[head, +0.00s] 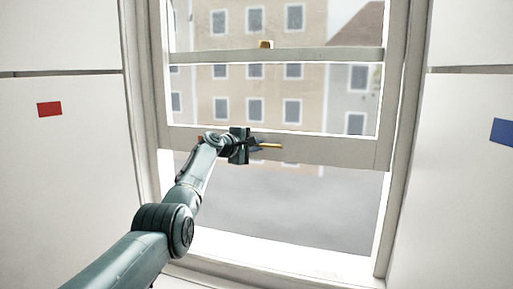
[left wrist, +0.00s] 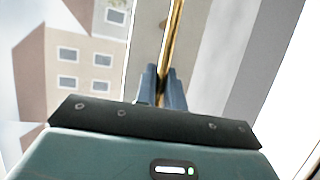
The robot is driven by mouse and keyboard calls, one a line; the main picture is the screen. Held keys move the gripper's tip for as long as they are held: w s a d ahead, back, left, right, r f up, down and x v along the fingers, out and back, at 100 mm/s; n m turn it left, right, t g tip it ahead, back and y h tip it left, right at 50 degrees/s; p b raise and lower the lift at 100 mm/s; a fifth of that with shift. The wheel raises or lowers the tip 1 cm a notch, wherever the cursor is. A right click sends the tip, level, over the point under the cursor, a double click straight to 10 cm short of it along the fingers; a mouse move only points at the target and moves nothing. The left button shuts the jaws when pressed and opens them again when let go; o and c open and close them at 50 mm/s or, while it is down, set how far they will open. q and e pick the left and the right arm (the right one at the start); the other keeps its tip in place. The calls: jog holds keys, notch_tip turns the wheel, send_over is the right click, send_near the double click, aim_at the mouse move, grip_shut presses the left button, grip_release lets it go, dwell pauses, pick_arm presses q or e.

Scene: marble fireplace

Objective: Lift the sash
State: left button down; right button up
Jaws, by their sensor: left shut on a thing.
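The pale lower sash (head: 340,150) of the window is raised, with an open gap between its bottom rail and the sill (head: 290,256). A brass handle (head: 271,146) runs along the bottom rail. My left gripper (head: 256,145) is at that rail and shut on the handle. In the left wrist view, the two fingers (left wrist: 161,88) close around the brass bar (left wrist: 173,38), which stretches up and away from them. Part of the handle is hidden by the gripper. My right gripper is in neither view.
White window jambs (head: 405,120) stand on both sides of the sash. A small brass fitting (head: 265,44) sits on the upper crossbar. A red patch (head: 49,109) is on the left wall and a blue patch (head: 503,132) on the right wall. Buildings show outside.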

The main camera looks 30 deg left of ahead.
pick_arm(q)
jog(key=shift+r, duration=0.15)
jog(key=c, duration=1.5)
grip_release()
jog(key=b+v, duration=0.4)
jog(key=v, duration=0.9)
jog(key=shift+b, duration=0.3)
